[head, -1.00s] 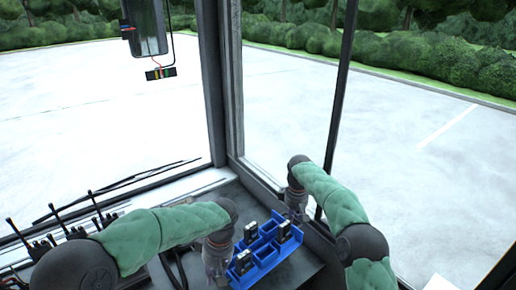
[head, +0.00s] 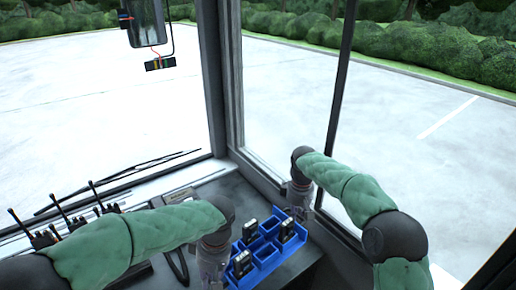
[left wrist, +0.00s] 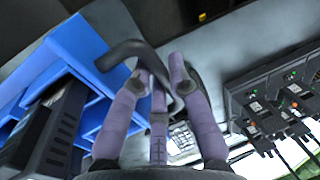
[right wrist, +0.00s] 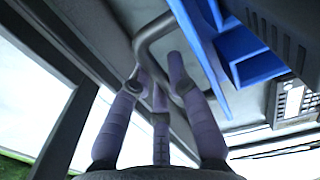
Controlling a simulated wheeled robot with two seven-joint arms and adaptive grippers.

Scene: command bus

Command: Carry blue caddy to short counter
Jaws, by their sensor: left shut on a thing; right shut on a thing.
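The blue caddy (head: 268,254) is in the lower middle of the head view, with several black handheld devices upright in its compartments. My left gripper (head: 212,262) is at its left end and my right gripper (head: 300,200) is at its right end. In the left wrist view, my fingers (left wrist: 158,75) are closed around a grey bar handle beside the caddy's blue wall (left wrist: 65,50). In the right wrist view, my fingers (right wrist: 158,85) are closed around a similar grey handle beside the caddy (right wrist: 245,55). A dark grey counter surface (head: 240,190) shows behind the caddy. I cannot tell whether the caddy touches it.
Several black radios with antennas (head: 45,238) stand at the left. A grey keypad unit (head: 180,196) lies behind my left arm. A window post (head: 228,90) and glass panes rise close behind and to the right of the caddy.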

